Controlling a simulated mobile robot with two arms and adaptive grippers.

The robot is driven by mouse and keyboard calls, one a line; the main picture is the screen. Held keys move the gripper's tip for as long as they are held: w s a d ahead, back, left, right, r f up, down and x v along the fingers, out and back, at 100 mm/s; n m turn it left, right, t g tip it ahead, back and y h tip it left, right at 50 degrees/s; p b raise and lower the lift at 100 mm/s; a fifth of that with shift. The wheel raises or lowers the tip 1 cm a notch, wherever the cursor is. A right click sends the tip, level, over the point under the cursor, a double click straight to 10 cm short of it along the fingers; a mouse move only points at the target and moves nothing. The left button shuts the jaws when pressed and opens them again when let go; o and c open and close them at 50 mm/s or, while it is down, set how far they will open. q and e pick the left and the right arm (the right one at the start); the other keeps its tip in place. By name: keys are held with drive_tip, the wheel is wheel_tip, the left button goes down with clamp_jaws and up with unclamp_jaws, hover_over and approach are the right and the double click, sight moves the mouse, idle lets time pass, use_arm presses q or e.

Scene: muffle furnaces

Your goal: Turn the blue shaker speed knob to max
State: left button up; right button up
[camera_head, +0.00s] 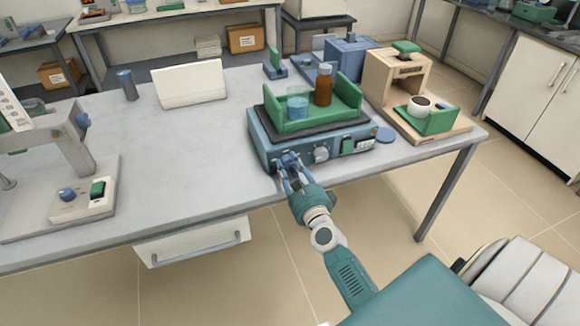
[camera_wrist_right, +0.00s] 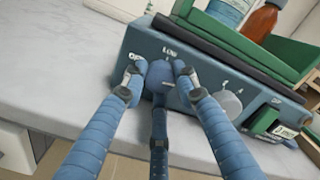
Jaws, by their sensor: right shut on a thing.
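The blue shaker (camera_head: 259,138) stands near the front edge of the grey table, with a green tray (camera_head: 281,122) on top. Its blue speed knob (camera_wrist_right: 160,74) is on the left of the front panel, with "LOW" printed above it and "OFF" to its left in the right wrist view. My right gripper (camera_head: 289,162) is shut on this knob, its fingers on both sides of it; the fingers (camera_wrist_right: 157,80) partly hide the knob. A second, grey knob (camera_wrist_right: 229,105) sits to the right on the panel. My left gripper is not in view.
A brown bottle (camera_head: 323,84) and a blue-labelled beaker (camera_head: 297,107) stand in the green tray. A green switch (camera_wrist_right: 264,121) is right of the grey knob.

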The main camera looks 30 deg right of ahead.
drive_tip(key=shift+a+f, duration=0.1)
drive_tip(key=shift+a, duration=0.15)
drive_tip(key=o, duration=1.1)
drive_tip(key=shift+o, duration=0.2)
drive_tip(key=shift+s, duration=0.45)
drive_tip(key=v, duration=1.1)
